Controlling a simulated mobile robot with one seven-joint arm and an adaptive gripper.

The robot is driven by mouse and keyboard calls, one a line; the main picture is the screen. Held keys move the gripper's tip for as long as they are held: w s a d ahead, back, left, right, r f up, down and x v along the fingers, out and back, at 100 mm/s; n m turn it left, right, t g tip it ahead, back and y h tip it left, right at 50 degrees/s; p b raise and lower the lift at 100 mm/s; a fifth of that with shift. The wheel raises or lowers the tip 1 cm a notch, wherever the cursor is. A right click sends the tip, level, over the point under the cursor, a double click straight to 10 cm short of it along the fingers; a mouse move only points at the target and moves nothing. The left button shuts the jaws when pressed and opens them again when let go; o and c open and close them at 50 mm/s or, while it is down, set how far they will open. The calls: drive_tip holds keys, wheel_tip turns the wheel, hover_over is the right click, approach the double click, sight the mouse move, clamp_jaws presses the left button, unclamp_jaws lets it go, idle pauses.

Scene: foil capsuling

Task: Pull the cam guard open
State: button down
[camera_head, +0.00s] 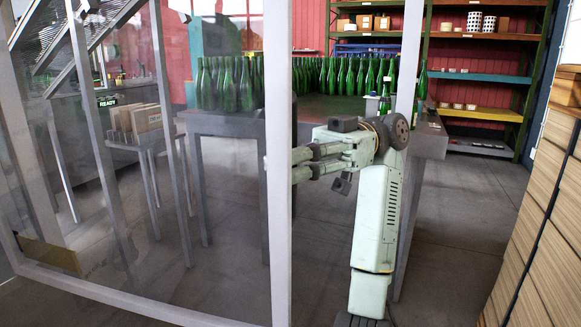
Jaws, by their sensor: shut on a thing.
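The cam guard (279,225) is a large clear panel in a pale grey frame, filling the left half of the head view. Its right upright runs from top to bottom of the picture. My gripper (297,165) is at this upright, about mid-height, with its fingers pointing left. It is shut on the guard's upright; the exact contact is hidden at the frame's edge. My pale green arm comes up from the lower right of the upright. A sign reading READY (107,101) shows through the clear panel.
Green bottles (228,85) stand on a grey table behind the panel, and more fill the bench beyond. Another pale post (409,60) stands to the right. Shelves (480,75) line the back right. Stacked wooden boxes (545,215) border the right; grey floor (455,260) lies open before them.

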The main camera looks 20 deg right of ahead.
drive_tip(key=shift+w+d, duration=0.15)
drive_tip(key=shift+d, duration=0.05)
idle(0.3)
drive_tip(key=c, duration=1.8)
unclamp_jaws()
drive_tip(key=shift+r, duration=0.1)
drive_tip(key=shift+o, duration=1.2)
